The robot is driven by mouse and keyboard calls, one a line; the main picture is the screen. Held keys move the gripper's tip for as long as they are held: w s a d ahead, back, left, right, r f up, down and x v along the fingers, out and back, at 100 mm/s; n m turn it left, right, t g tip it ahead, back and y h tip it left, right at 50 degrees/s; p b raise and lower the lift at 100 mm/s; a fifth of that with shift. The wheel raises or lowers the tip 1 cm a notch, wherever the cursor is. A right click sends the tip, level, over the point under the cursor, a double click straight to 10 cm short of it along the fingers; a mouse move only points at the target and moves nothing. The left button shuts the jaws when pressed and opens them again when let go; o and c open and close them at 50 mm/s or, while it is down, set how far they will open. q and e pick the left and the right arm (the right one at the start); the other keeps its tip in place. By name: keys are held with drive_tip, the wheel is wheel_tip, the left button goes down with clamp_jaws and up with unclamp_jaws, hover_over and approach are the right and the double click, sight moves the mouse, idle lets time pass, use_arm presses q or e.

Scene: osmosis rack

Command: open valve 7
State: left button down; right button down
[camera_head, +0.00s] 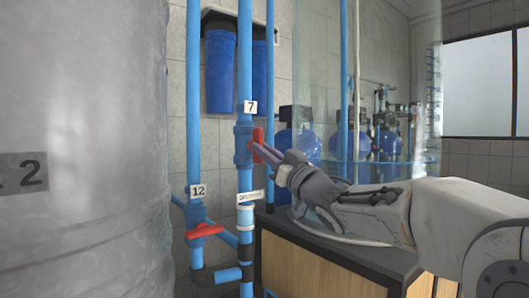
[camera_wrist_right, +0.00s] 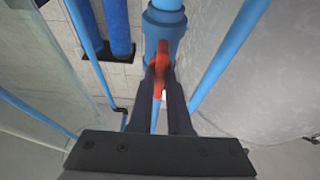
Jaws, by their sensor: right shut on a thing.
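Valve 7 is a blue valve body (camera_head: 243,146) on a vertical blue pipe, below a white tag reading 7 (camera_head: 250,107). Its red handle (camera_head: 262,147) points out toward the right gripper. My right gripper (camera_head: 270,158) comes in from the right and is shut on the red handle. In the right wrist view the red handle (camera_wrist_right: 160,66) sits between the two dark fingers (camera_wrist_right: 160,100), with the blue valve body (camera_wrist_right: 161,32) just beyond. The fingers hide part of the handle. My left gripper is not in view.
A second valve with a red handle (camera_head: 204,231) sits lower left under a tag reading 12 (camera_head: 198,190). A large grey tank (camera_head: 80,120) fills the left. Blue filter housings (camera_head: 220,70) hang behind. A dark-topped cabinet (camera_head: 320,262) stands below my right arm.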

idle(0.3)
drive_tip(key=c, duration=0.9)
unclamp_jaws()
drive_tip(key=shift+o, duration=0.2)
drive_tip(key=b+v, duration=0.2)
drive_tip(key=v, duration=0.8)
drive_tip(key=shift+d, duration=0.2)
drive_tip(key=shift+f, duration=0.2)
